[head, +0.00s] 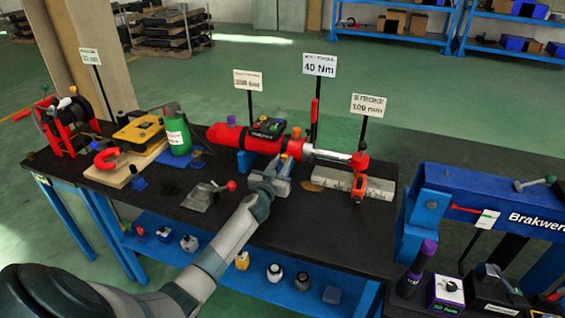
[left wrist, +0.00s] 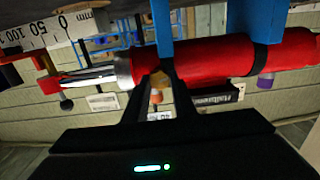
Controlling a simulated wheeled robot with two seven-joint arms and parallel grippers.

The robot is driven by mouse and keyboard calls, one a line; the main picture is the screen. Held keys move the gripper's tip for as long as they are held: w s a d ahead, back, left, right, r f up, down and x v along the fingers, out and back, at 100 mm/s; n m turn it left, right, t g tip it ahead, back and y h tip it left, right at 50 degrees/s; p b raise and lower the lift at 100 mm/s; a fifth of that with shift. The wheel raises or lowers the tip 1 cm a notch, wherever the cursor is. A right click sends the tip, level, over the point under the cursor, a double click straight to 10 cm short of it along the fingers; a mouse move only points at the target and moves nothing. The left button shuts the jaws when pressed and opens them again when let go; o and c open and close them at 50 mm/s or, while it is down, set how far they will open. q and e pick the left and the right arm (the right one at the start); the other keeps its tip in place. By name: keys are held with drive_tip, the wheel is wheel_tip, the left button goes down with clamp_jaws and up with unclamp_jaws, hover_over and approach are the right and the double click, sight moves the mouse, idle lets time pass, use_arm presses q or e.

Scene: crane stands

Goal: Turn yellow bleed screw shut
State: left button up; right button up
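The red hydraulic cylinder (head: 218,137) lies across the dark bench, its bright rod pointing right. In the left wrist view the cylinder (left wrist: 212,62) spans the top of the picture, upside down. My right gripper is not in view.
A grey steel scale (head: 338,186) lies under the rod. Signs on posts, such as the 40 Nm sign (head: 320,65), stand behind the cylinder. A green bottle (head: 177,130) and a yellow pump (head: 139,130) stand left. A blue brake stand (head: 480,195) is at right.

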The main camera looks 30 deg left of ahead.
use_arm(q)
drive_tip(key=shift+m, duration=0.5)
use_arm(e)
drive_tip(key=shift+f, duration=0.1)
use_arm(q)
drive_tip(key=m, duration=0.3)
drive_tip(key=shift+m+b, duration=0.3)
drive_tip(key=shift+b, duration=0.05)
drive_tip(key=m, duration=0.3)
drive_tip(key=shift+m, duration=0.3)
drive_tip(key=m+b, duration=0.1)
drive_tip(key=m, duration=0.3)
drive_tip(key=shift+d+f+m, duration=0.1)
drive_tip(key=shift+f+m, duration=0.05)
drive_tip(key=shift+m, duration=0.15)
drive_tip(key=m, duration=0.3)
drive_tip(key=shift+m, duration=0.3)
drive_tip(key=m, duration=0.3)
drive_tip(key=shift+m, duration=0.4)
drive_tip(key=shift+f+m, duration=0.1)
drive_tip(key=shift+m, duration=0.4)
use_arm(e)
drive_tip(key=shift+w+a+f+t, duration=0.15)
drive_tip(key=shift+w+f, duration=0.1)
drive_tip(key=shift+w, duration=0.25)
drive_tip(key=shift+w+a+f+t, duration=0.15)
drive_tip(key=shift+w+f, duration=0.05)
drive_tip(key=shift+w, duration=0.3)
